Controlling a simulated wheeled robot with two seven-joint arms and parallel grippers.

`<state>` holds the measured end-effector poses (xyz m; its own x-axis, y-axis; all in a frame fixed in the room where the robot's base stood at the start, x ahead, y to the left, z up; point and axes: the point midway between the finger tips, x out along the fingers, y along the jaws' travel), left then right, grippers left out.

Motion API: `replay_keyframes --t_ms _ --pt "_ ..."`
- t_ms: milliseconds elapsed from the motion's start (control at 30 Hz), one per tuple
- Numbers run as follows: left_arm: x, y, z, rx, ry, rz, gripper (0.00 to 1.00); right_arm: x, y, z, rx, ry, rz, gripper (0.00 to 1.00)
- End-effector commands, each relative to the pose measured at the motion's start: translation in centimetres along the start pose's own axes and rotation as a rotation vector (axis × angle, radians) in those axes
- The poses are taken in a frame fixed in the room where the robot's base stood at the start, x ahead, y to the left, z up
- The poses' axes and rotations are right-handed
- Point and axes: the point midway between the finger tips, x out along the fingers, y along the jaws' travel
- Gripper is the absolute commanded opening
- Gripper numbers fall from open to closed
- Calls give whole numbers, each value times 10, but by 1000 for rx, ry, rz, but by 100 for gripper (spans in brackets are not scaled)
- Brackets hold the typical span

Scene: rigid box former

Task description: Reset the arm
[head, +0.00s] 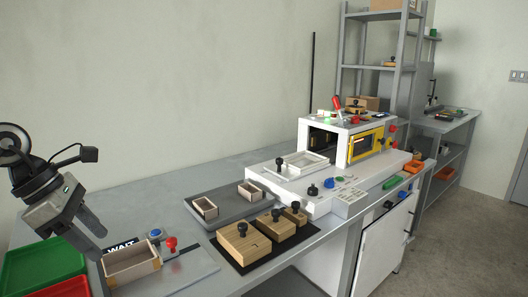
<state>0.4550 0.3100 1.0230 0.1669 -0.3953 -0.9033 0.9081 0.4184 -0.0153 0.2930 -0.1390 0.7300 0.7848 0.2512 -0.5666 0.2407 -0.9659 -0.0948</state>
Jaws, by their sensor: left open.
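My left arm comes in at the left edge, and its dark grey gripper (91,240) hangs tilted down and to the right. It is open, and I see nothing between its fingers. Its tips are close to the left end of an open wooden box (131,278); I cannot tell whether they touch it. The box stands at the front left of the grey bench. My right gripper is out of view.
The white box former (290,196) stands at mid bench. Wooden blocks with black knobs lie on a black mat (225,258), and two small boxes on a grey tray (231,212). Green (44,262) and red (70,288) trays are below the gripper. The back left bench is clear.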

Motion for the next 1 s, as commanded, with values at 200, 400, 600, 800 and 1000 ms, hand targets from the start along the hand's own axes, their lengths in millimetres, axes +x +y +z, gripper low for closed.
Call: replay_keyframes --t_ms 200,400,600,800,1000 --pt "48 -30 41 -25 -205 -142 47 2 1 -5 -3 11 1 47" --pt "88 -74 90 -143 -483 -342 47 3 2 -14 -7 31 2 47" --pt "108 -127 150 -617 -959 -735 47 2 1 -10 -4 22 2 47" --pt "137 -110 129 -1604 -1346 -1120 47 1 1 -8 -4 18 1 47" --pt "231 -127 29 2499 1243 1127 47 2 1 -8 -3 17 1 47"
